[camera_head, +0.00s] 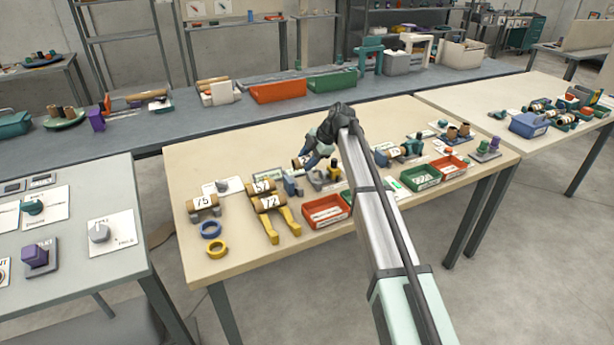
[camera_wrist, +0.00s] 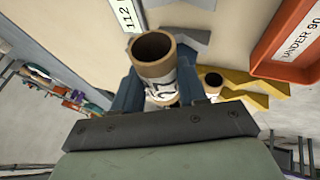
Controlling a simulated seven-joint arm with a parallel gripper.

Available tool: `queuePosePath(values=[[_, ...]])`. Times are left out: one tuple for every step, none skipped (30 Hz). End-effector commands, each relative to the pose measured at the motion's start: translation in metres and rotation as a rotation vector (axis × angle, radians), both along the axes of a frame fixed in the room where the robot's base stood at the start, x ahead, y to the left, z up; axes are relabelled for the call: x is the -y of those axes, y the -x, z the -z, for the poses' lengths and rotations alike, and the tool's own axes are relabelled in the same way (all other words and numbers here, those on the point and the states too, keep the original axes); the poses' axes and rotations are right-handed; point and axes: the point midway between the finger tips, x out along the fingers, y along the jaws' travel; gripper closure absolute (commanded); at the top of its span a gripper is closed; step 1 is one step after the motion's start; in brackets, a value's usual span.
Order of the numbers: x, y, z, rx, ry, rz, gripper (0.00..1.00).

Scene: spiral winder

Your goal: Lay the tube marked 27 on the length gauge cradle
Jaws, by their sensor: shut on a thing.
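My gripper (camera_head: 312,158) is shut on a brown cardboard tube, held above the table. In the wrist view the tube (camera_wrist: 152,50) sits between the blue fingers (camera_wrist: 158,92), its open end towards the camera. Its white label is partly visible, and I cannot read the full number. Below it in the wrist view is a grey notched piece (camera_wrist: 190,36) beside a card reading 112 (camera_wrist: 128,14); it may be the length gauge cradle, but I cannot be sure. In the head view a blue-grey fixture (camera_head: 292,186) stands below the gripper, partly crowded by other items.
A yellow rack (camera_head: 287,220) bears a tube marked 72 (camera_head: 270,203) and another behind it. A tube marked 75 (camera_head: 203,202) lies left. Red tray (camera_head: 325,211) and green tray (camera_head: 420,178) stand right.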

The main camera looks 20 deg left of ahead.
Motion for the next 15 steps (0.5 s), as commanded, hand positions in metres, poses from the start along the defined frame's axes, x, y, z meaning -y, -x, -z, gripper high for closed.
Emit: queuePosePath(values=[[0.000, 0.001, 0.009, -0.001, 0.000, 0.001, 0.87], [0.000, 0.001, 0.013, -0.001, 0.000, 0.001, 0.87], [0.000, 0.000, 0.018, -0.001, 0.000, 0.001, 0.87], [0.000, 0.000, 0.021, -0.001, 0.000, 0.001, 0.87], [0.000, 0.000, 0.023, -0.001, 0.000, 0.001, 0.87], [0.000, 0.000, 0.025, -0.001, 0.000, 0.001, 0.87], [0.000, 0.000, 0.027, -0.001, 0.000, 0.001, 0.87], [0.000, 0.000, 0.028, -0.001, 0.000, 0.001, 0.87], [0.000, 0.000, 0.032, -0.001, 0.000, 0.001, 0.87], [0.000, 0.000, 0.035, -0.001, 0.000, 0.001, 0.87], [0.000, 0.000, 0.038, -0.001, 0.000, 0.001, 0.87], [0.000, 0.000, 0.044, -0.001, 0.000, 0.002, 0.87], [0.000, 0.000, 0.048, -0.001, 0.000, 0.001, 0.87], [0.000, 0.000, 0.052, -0.001, 0.000, 0.001, 0.87], [0.000, 0.000, 0.056, -0.001, 0.000, 0.001, 0.87]])
